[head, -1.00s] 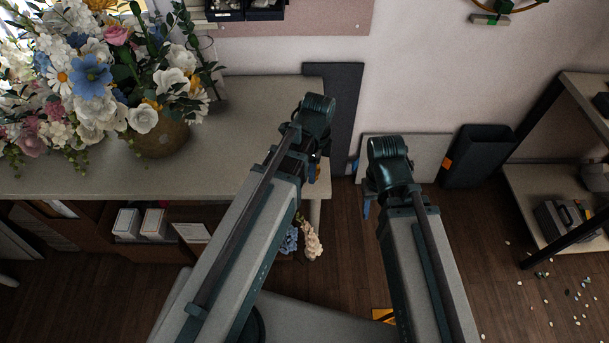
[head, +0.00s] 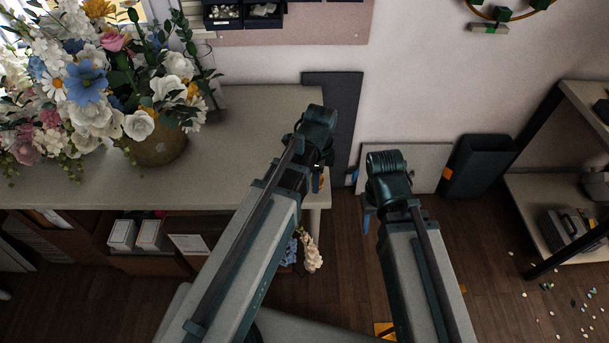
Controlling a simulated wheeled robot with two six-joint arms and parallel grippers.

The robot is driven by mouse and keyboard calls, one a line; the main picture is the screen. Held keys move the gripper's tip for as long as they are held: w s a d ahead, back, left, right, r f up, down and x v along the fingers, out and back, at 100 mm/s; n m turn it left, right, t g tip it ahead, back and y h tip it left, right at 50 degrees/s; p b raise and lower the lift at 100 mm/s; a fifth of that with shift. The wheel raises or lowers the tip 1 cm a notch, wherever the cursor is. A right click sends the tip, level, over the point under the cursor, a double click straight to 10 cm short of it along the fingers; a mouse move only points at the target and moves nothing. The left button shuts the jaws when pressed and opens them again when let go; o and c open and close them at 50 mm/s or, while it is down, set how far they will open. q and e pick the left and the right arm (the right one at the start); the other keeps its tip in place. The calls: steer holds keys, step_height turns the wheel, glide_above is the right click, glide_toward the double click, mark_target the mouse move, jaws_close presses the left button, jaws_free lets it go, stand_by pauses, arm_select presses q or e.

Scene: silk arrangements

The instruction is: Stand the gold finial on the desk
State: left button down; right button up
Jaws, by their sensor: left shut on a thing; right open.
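The desk (head: 255,112) has a pale top and runs from the left edge to the middle of the view. My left gripper (head: 318,182) is at the desk's right end, mostly hidden by its own wrist. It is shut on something. A small gold bit (head: 322,179), probably the gold finial, shows just below the wrist. The rest of it is hidden, so I cannot tell its tilt or whether it touches the desk. My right gripper (head: 367,212) is open, right of the desk and over the floor, with only a blue fingertip clearly showing.
A large flower arrangement in a gold-brown pot (head: 160,148) fills the desk's left part. The desk top between pot and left arm is clear. A dark bin (head: 478,166) and a pale board (head: 425,165) stand by the wall. A shelf (head: 545,205) is at right.

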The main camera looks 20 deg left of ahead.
arm_select(q)
steer(key=shift+w+a+f, duration=0.15)
steer(key=shift+w+a, duration=0.75)
steer(key=shift+a, duration=0.15)
steer(key=shift+w+a+f, duration=0.1)
steer(key=shift+w+a, duration=0.75)
steer(key=shift+a, duration=0.15)
steer(key=f+b, duration=0.3)
steer(key=b, duration=0.1)
steer(key=shift+w+a+f, duration=0.25)
steer(key=shift+a+f, duration=0.05)
steer(key=shift+f, duration=0.05)
steer(key=shift+f, duration=0.1)
steer(key=shift+c, duration=2)
jaws_free()
step_height(320, 180, up, 12)
steer(key=p, duration=1.2)
steer(key=s+d+n+y, duration=0.1)
steer(key=s+d+n, duration=0.9)
steer(key=s+n, duration=0.3)
steer(key=shift+s+d+r, duration=0.2)
steer(key=shift+s+d, duration=0.05)
steer(key=shift+s, duration=0.4)
